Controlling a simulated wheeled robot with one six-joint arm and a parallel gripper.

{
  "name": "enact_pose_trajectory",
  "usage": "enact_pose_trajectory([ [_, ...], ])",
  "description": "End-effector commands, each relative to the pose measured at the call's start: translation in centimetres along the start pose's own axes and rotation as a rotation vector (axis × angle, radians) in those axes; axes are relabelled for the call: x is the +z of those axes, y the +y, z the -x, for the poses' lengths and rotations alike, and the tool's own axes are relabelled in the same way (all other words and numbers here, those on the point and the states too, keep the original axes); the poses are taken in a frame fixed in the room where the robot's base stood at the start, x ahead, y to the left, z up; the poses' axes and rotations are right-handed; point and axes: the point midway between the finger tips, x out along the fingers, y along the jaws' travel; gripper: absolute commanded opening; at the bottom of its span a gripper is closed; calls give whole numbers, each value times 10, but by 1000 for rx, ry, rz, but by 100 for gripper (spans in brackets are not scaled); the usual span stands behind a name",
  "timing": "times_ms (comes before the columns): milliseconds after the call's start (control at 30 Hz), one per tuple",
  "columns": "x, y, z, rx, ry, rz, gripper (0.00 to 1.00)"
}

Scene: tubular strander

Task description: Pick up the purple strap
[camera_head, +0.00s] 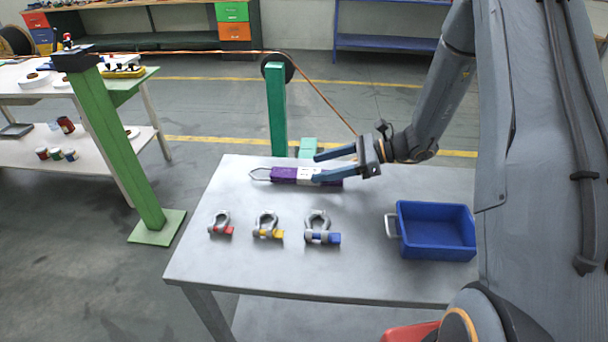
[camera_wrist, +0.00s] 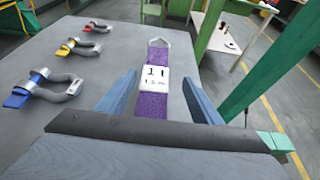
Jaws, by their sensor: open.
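The purple strap (camera_head: 284,175) lies flat near the back edge of the grey table. It has a white label and a metal loop at its left end. In the wrist view the strap (camera_wrist: 152,104) runs lengthwise between the two blue fingers, its loop at the far end. My gripper (camera_head: 318,168) is open over the label and right part of the strap, and the fingers hide some of it. In the wrist view my gripper (camera_wrist: 165,88) has one finger on each side of the strap, with gaps. I cannot tell how high above the table the fingertips are.
Three shackles lie in front of the strap: red (camera_head: 221,224), yellow (camera_head: 267,226) and blue (camera_head: 321,229). A blue bin (camera_head: 436,231) stands on the table's right. A green post (camera_head: 276,108) with a wheel stands behind the table. The table's front left is clear.

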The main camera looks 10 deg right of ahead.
Motion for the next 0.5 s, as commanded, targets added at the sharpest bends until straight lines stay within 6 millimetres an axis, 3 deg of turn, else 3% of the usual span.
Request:
enact_pose_trajectory([
  [500,0,9,-57,3,3,3,59],
])
